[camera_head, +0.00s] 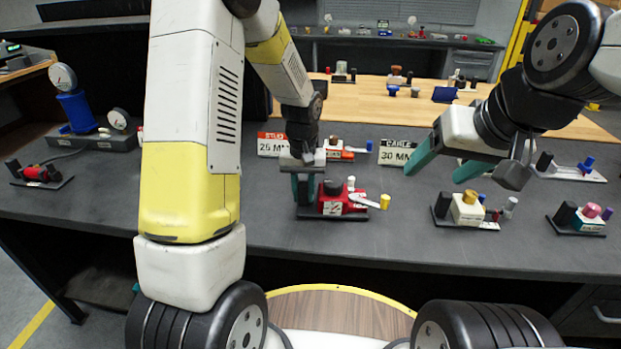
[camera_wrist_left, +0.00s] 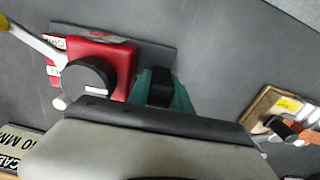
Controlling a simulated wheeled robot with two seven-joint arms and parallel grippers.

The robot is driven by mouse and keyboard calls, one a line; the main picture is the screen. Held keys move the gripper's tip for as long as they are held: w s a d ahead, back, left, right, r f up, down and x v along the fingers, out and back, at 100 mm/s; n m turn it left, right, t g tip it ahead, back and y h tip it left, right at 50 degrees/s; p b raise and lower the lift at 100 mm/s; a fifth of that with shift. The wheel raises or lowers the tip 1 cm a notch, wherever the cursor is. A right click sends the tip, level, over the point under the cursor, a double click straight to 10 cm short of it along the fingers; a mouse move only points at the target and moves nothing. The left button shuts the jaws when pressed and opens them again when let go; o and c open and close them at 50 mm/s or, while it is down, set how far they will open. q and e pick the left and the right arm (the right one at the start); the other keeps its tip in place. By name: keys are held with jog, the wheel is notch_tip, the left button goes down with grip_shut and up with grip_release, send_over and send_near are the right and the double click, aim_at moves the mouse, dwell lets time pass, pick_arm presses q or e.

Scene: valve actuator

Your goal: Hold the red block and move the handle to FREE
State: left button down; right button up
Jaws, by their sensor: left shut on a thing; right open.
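The red block (camera_head: 340,203) sits on a dark base plate on the grey bench, with white markings too small to read. Its pale handle (camera_head: 362,200) points right and ends in a yellow knob (camera_head: 384,201). My left gripper (camera_head: 306,186) is at the block's left side. In the left wrist view its teal fingers (camera_wrist_left: 160,90) are shut around a black post beside the red block (camera_wrist_left: 118,62); the fingertips are partly hidden. The handle (camera_wrist_left: 38,42) shows there too. My right gripper (camera_head: 447,164) is open and empty, above and right of the yellow knob.
A cream block unit (camera_head: 467,209) stands below the right gripper, with a purple-topped unit (camera_head: 590,215) farther right. Label signs (camera_head: 397,152) and another unit stand behind the red block. A blue gauge stand (camera_head: 78,110) is at the left. Bench near the yellow knob is clear.

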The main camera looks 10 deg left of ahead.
dwell(1.1)
jog(key=c, duration=0.6)
jog(key=m+g+y, duration=0.5)
jog(key=m+y, duration=0.2)
jog(key=m, duration=1.3)
send_near(389, 198)
jog(key=x, duration=1.1)
jog(key=shift+c, duration=0.4)
grip_shut()
